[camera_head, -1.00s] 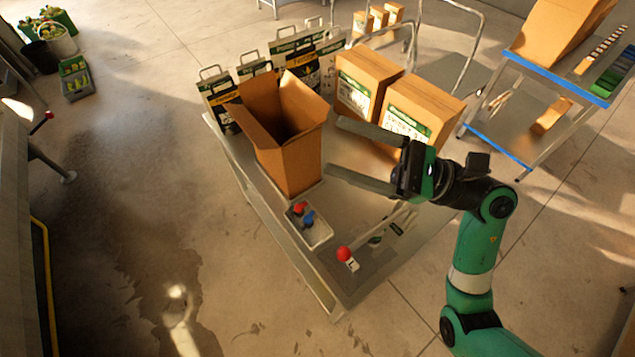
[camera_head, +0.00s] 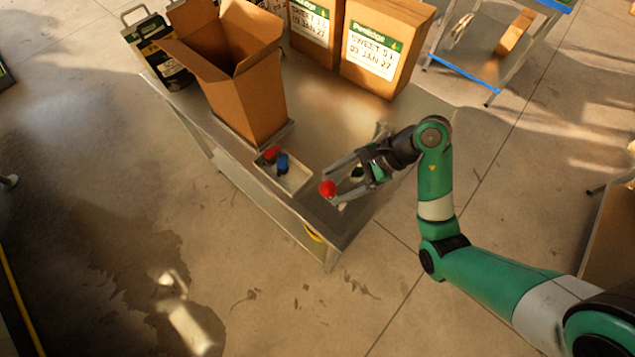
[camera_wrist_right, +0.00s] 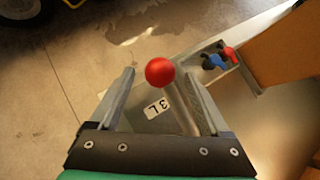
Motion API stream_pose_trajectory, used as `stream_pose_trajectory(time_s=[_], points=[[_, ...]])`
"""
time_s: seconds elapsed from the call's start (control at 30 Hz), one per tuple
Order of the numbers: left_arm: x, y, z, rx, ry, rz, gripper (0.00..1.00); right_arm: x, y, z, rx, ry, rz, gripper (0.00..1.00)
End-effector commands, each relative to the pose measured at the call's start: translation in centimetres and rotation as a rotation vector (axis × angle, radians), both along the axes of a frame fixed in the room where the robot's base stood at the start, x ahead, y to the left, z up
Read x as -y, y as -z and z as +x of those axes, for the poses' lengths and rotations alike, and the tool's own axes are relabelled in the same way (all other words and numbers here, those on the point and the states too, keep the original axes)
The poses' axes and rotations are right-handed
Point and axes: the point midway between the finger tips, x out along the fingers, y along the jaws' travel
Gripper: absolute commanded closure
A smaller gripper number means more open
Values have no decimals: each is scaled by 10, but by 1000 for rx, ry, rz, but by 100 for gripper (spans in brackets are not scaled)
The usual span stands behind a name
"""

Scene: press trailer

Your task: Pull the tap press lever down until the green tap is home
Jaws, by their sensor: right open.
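The tap press lever ends in a red ball knob (camera_head: 327,188) near the front corner of the metal trailer top. My right gripper (camera_head: 334,183) is open, with its two fingers on either side of the lever. In the right wrist view the red knob (camera_wrist_right: 159,72) shows between the fingertips (camera_wrist_right: 158,75), with a gap on each side. My left gripper is out of view.
A small tray (camera_head: 299,184) with a red tap (camera_head: 271,153) and a blue tap (camera_head: 282,163) is left of the lever. An open carton (camera_head: 245,100) stands behind it. Closed cartons (camera_head: 385,50) stand at the back. The trailer's front edge is close to the lever.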

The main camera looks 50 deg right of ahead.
Motion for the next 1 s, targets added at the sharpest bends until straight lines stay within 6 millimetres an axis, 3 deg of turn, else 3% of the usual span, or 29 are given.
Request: stream_pose_trajectory(time_s=[0.03, 0.23, 0.43, 0.7, 0.77, 1.0], points=[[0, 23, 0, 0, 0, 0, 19, -5, 17, 4, 4, -4, -2, 19], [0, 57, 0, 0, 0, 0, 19, -22, 35, 18, 4, -3, -2, 19], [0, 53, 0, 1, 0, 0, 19, -35, 44, 29, 0, -1, 1, 19], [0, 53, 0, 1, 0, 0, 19, -36, 46, 30, 1, 1, 0, 19], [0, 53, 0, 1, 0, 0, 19, -36, 46, 30, 1, 1, 0, 27], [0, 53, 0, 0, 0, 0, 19, -36, 46, 30, 2, 0, 0, 70]])
